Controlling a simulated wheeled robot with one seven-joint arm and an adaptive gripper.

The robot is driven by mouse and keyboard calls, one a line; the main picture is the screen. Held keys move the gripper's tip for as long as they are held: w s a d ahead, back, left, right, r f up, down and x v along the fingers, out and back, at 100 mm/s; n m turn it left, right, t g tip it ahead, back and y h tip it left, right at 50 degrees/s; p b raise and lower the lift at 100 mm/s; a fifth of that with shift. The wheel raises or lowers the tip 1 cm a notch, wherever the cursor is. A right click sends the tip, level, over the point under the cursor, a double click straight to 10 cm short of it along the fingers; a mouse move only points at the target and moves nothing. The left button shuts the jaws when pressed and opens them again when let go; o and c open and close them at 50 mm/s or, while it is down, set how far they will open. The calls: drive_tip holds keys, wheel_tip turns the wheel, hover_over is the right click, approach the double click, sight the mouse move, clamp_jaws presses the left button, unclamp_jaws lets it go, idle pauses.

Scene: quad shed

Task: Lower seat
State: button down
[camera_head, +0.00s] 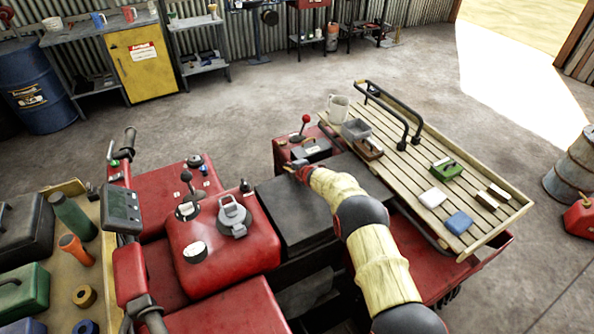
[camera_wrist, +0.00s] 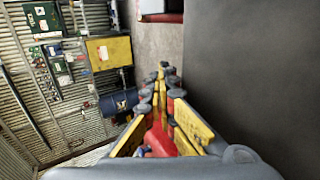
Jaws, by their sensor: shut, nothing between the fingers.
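The black seat (camera_head: 283,217) of the red quad is in the middle of the head view, between the red tank and the rear rack. Part of it is hidden behind my arm, and I cannot tell how far it is tilted. My gripper (camera_head: 294,167) is at the seat's far edge, shut and empty. In the wrist view my gripper (camera_wrist: 163,78) shows its yellow and grey fingers together, beside a large dark grey surface that appears to be the seat (camera_wrist: 250,75). I cannot tell whether they touch.
The slatted rack (camera_head: 405,160) carries a mug, a grey bin, several small boxes and black rails. A red lever (camera_head: 305,121) stands just beyond my gripper. The red tank (camera_head: 215,240) and handlebar (camera_head: 128,215) are to the left.

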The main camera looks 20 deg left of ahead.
drive_tip(key=v, duration=0.6)
drive_tip(key=f+v, duration=0.1)
drive_tip(key=v, duration=0.2)
drive_tip(key=shift+s+d, duration=0.2)
drive_tip(key=shift+d, duration=0.2)
drive_tip(key=shift+s+r, duration=0.1)
drive_tip(key=shift+r, duration=0.45)
drive_tip(key=shift+d, duration=0.1)
